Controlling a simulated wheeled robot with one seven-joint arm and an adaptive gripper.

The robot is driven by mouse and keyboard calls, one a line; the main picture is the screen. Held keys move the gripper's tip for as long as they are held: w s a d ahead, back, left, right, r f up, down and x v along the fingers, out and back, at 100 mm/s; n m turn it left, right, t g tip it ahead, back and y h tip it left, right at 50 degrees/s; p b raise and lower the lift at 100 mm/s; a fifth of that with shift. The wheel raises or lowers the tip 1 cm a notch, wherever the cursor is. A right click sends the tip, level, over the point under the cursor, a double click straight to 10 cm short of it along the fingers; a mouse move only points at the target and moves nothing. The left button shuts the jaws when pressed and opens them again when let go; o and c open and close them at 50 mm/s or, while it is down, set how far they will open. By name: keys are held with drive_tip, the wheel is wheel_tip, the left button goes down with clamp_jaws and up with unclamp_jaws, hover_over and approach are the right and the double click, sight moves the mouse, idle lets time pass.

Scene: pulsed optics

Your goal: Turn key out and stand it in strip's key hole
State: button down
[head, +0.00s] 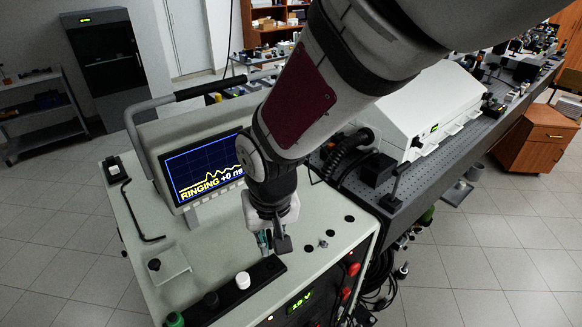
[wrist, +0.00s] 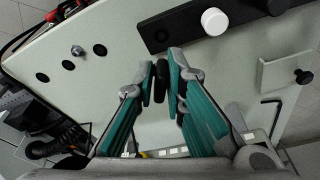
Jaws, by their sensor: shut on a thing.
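My gripper (wrist: 162,84) is shut on a black, rounded thing, which I take to be the key (wrist: 161,78), pinched between the teal-backed fingers. In the head view my gripper (head: 272,242) is over the pale cabinet top, just behind the black strip (head: 222,304); the fingers hide the key there. The strip also shows in the wrist view (wrist: 185,31), ahead of the fingertips. A dark round hole (wrist: 162,35) shows near its left end. A white knob (head: 243,280) and dark knobs (head: 211,300) stand along it. I cannot tell whether the key's lower end is seated or free.
A screen (head: 205,168) reading "RINGING +0 ns" stands behind left of my gripper. A metal stud (wrist: 78,51) and dark round holes (wrist: 100,50) are on the top. A small plate with a black knob (head: 168,264) and a hex key (head: 137,212) lie left.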

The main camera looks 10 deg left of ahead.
drive_tip(key=shift+a+r, duration=0.1)
drive_tip(key=shift+a, duration=0.05)
drive_tip(key=shift+r+p, duration=0.15)
drive_tip(key=shift+p, duration=0.2)
drive_tip(key=b, duration=0.1)
hover_over(271, 265)
drive_tip(key=shift+s+f, duration=0.2)
drive_tip(key=shift+f, duration=1.2)
drive_tip(key=shift+s+f, duration=0.2)
drive_tip(key=shift+f, duration=1.2)
drive_tip(key=shift+f, duration=0.8)
drive_tip(key=shift+f, duration=0.15)
drive_tip(key=shift+f, duration=0.1)
drive_tip(key=c, duration=1.6)
unclamp_jaws()
drive_tip(key=shift+o, duration=0.2)
